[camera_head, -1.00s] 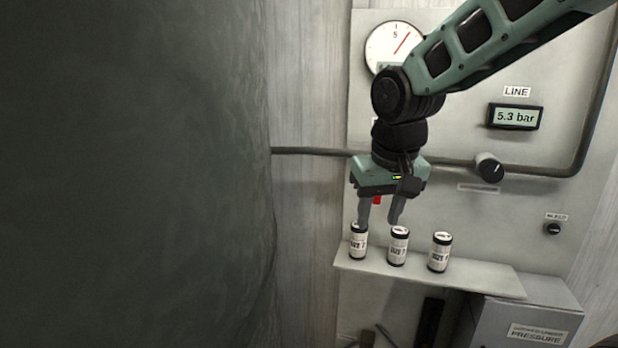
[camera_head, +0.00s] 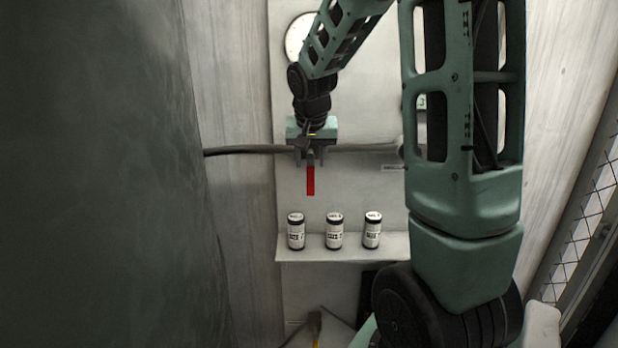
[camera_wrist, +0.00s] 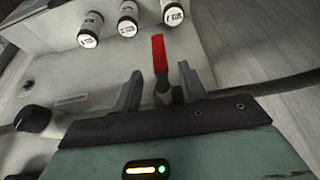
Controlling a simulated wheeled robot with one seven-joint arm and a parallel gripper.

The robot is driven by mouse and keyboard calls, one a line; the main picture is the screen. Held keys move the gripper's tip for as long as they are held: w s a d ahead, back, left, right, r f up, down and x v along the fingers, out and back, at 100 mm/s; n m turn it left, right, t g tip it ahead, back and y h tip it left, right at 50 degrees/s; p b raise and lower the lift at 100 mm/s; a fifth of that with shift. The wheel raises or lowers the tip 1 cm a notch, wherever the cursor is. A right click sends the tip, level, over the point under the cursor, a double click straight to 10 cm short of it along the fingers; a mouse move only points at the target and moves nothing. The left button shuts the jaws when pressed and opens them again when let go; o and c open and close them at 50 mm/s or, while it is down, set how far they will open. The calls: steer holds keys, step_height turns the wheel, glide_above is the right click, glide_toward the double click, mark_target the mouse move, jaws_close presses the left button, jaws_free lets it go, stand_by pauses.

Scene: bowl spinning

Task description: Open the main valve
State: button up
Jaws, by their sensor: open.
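The main valve's red lever handle (camera_head: 310,181) hangs straight down from the dark pipe on the panel in the head view. In the wrist view the red lever (camera_wrist: 159,54) stands between and beyond my two fingers, with its metal valve body (camera_wrist: 165,93) nearer the palm. My gripper (camera_head: 310,160) is open, at the height of the pipe, with its fingers on either side of the valve. It also shows in the wrist view (camera_wrist: 160,88). I cannot tell whether either finger touches the valve.
Three labelled canisters (camera_head: 334,230) stand on a shelf (camera_head: 345,253) below the lever. The pipe (camera_head: 245,150) runs across the panel. A dark knob (camera_wrist: 33,119) shows in the wrist view. A large dark curved surface (camera_head: 95,180) fills the left, and a mesh (camera_head: 585,215) stands at right.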

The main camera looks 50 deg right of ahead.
mark_target(310, 173)
steer(key=p+x, duration=0.1)
steer(key=x, duration=0.7)
steer(key=shift+d+f, duration=0.1)
steer(key=shift+f, duration=0.1)
jaws_close()
